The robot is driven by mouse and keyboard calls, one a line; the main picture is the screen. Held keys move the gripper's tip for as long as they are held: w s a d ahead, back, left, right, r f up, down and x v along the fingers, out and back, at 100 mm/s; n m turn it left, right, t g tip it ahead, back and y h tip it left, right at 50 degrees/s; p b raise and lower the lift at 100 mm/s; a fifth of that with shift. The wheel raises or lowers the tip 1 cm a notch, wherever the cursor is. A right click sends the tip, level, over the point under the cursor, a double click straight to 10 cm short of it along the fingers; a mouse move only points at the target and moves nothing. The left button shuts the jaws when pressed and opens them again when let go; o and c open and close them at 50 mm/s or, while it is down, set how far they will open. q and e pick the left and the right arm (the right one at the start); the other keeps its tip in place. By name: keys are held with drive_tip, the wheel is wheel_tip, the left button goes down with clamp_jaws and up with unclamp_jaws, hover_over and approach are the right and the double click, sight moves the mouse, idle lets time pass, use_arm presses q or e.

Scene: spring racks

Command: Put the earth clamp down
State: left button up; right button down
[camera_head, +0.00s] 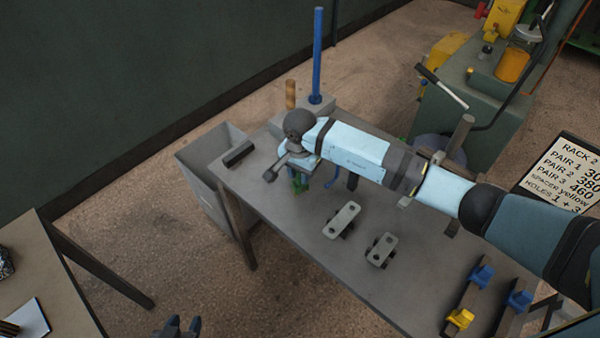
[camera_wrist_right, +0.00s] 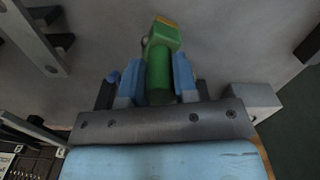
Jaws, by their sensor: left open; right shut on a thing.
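The earth clamp (camera_wrist_right: 160,68) is green with a yellow-orange end in the right wrist view. My right gripper (camera_wrist_right: 158,84) is shut on it, with a blue finger on each side of its body. Below it is the grey bench top; whether the clamp touches the surface I cannot tell. In the head view, only a small green part of the clamp (camera_head: 299,184) shows under my right wrist, which hides most of the gripper. My left gripper (camera_head: 178,327) is at the bottom edge of the head view, open and empty, away from the bench.
The grey bench (camera_head: 285,228) has two grey two-hole plates (camera_head: 342,219) and blue and yellow blocks (camera_head: 460,318) on dark rails. A blue post (camera_head: 317,60) stands at the back. A grey bin (camera_head: 206,160) is beside the bench's left end. A sign (camera_head: 568,175) stands at right.

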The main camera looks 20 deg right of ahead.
drive_tip(key=shift+f, duration=0.4)
drive_tip(key=shift+f, duration=0.2)
drive_tip(key=c, duration=0.9)
unclamp_jaws()
drive_tip(key=shift+r, duration=0.1)
drive_tip(key=shift+r, duration=0.2)
wheel_tip(320, 180, up, 12)
drive_tip(key=shift+f+b, duration=0.1)
drive_tip(key=shift+b, duration=0.8)
